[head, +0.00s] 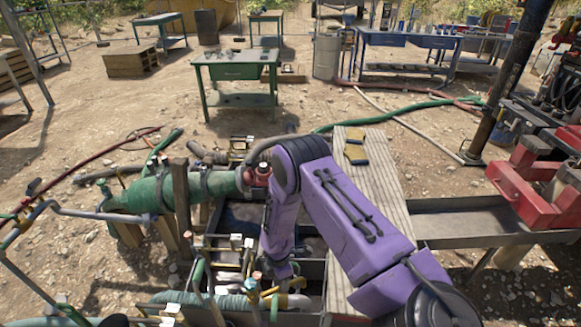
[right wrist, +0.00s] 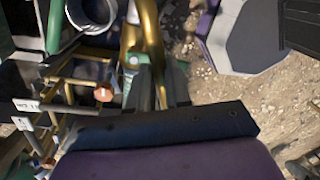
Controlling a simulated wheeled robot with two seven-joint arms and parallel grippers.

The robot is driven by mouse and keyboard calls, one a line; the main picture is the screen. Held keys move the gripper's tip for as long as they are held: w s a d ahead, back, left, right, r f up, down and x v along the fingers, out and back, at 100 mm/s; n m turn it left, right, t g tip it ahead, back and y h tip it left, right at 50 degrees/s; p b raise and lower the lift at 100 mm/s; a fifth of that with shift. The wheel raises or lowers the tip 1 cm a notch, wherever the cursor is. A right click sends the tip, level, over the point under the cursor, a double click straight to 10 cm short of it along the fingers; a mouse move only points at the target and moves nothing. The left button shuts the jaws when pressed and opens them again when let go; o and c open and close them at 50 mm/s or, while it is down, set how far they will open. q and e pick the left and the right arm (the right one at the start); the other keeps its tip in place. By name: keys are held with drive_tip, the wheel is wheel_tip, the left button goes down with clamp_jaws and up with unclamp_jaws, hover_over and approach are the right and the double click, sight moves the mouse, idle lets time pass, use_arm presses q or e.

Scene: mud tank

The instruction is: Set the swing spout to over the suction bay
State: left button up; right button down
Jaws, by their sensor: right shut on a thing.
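My right gripper (right wrist: 157,88) is shut on a brass-yellow curved pipe (right wrist: 152,40), which looks like the swing spout, in the right wrist view. In the head view my purple right arm reaches down over the mud tank, and the right gripper (head: 264,279) is low at its end, mostly hidden. The tank (head: 312,272) has dark open bays between metal walls; I cannot tell which one is the suction bay. The spout's outlet and the bay under it are not clear in either view. My left gripper is not in view.
A large green pipe (head: 155,193) with a red fitting (head: 258,174) lies left of my arm. Valves with pale tags (right wrist: 25,105) crowd the tank's left side. A plank walkway (head: 372,172) with a yellow-black item (head: 355,150) runs right of it. A green table (head: 236,72) stands behind.

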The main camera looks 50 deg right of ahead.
drive_tip(key=w+n+h+b, duration=0.1)
drive_tip(key=w+n+b, duration=0.3)
drive_tip(key=w+n, duration=0.2)
drive_tip(key=shift+w+n, duration=0.3)
drive_tip(key=shift+n, duration=0.6)
drive_tip(key=c, duration=1.1)
unclamp_jaws()
drive_tip(key=shift+a, duration=0.1)
drive_tip(key=shift+o, duration=0.2)
